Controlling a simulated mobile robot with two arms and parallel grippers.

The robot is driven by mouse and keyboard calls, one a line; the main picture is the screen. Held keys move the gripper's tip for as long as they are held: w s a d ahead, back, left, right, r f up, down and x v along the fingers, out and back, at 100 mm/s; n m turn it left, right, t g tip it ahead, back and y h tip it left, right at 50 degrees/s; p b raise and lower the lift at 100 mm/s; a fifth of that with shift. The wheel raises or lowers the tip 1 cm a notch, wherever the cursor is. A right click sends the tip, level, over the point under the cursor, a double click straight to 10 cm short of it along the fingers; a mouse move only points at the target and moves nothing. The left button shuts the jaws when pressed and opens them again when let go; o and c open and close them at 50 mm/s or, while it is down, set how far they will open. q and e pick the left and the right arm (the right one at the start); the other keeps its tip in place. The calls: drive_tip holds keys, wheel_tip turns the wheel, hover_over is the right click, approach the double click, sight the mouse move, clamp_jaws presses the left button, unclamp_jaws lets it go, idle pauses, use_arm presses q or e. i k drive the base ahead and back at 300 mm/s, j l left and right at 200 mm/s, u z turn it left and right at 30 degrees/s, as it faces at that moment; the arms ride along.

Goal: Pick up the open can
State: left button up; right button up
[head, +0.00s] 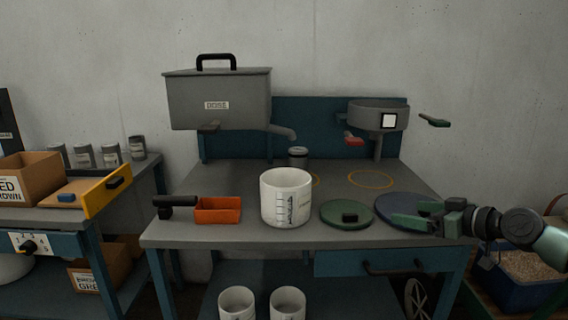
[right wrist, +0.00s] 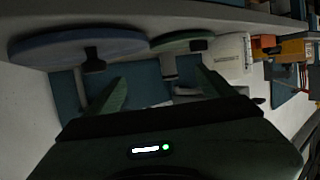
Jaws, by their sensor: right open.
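A small grey can (head: 298,157) stands at the back of the workbench, just below and right of the spout of the grey hopper; its top looks dark, but I cannot tell for sure that it is open. Several similar grey cans (head: 110,155) stand on the left bench. My right gripper (head: 418,220) is open and empty at the workbench's right side, over or beside the blue disc (head: 388,203), well apart from the cans. Its two green fingers show spread in the right wrist view (right wrist: 160,88). My left gripper is not in view.
A white measuring bucket (head: 286,203) stands at the front middle, before the small can. An orange tray (head: 218,211) lies left of it and a green lid (head: 347,214) right. The grey hopper (head: 219,101) and a round grey device (head: 377,117) overhang the bench.

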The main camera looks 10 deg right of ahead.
sight(300, 163)
drive_tip(key=i+j, duration=0.2)
drive_tip(key=i, duration=0.2)
drive_tip(key=i+j, duration=0.25)
drive_tip(key=i, duration=0.15)
drive_tip(key=i+j, duration=0.2)
drive_tip(key=i, duration=0.2)
